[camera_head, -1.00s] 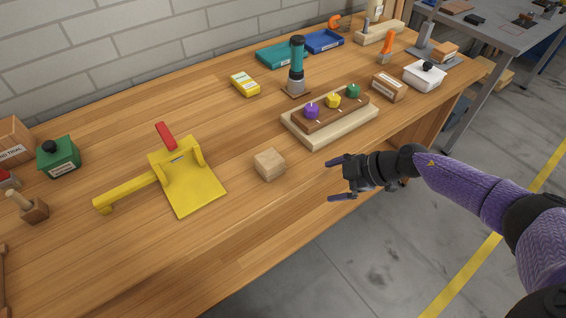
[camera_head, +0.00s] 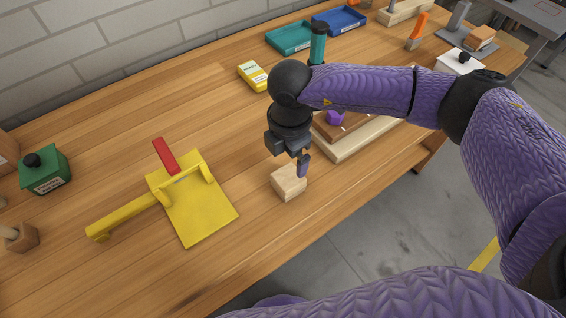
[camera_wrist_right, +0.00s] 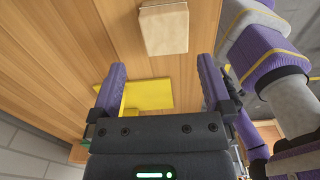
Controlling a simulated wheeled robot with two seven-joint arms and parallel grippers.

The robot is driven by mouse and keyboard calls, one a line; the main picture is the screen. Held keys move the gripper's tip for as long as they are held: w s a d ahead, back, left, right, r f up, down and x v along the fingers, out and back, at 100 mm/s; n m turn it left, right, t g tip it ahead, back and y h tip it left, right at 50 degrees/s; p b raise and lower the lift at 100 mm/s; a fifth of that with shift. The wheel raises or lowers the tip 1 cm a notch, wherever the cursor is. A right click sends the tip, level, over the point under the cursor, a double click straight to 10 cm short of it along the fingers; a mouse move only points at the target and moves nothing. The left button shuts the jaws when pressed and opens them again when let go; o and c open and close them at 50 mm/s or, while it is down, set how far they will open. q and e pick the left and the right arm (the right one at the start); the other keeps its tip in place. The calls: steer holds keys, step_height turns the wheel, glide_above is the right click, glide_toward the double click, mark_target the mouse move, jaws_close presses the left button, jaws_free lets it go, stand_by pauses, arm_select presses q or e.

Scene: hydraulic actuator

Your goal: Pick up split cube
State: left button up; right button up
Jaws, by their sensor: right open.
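The split cube (camera_head: 289,184) is a light wooden block on the workbench, right of the yellow tool. In the right wrist view the cube (camera_wrist_right: 164,29) lies at the top, beyond the fingertips. My right gripper (camera_head: 292,168) points down just above and behind the cube in the head view, and its finger covers a little of the cube's upper edge. In the wrist view its two purple fingers (camera_wrist_right: 161,75) are wide apart with nothing between them. My left gripper is not in view.
The yellow tool with a red handle (camera_head: 203,207) lies left of the cube. A board with a purple knob (camera_head: 335,118) is partly hidden behind my right arm. The bench front edge is near.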

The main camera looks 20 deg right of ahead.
mark_target(288, 177)
steer(key=f, duration=0.2)
steer(key=f+b, duration=0.1)
steer(key=f, duration=0.5)
steer(key=shift+s+a+b, duration=0.1)
steer(key=shift+s+b, duration=0.25)
steer(key=shift+b, duration=0.05)
steer(key=shift+f, duration=0.3)
steer(key=c, duration=1.1)
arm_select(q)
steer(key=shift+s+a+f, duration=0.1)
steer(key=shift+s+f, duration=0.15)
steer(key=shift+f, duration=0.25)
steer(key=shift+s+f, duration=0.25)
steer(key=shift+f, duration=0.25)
arm_select(e)
steer(key=shift+r, duration=0.1)
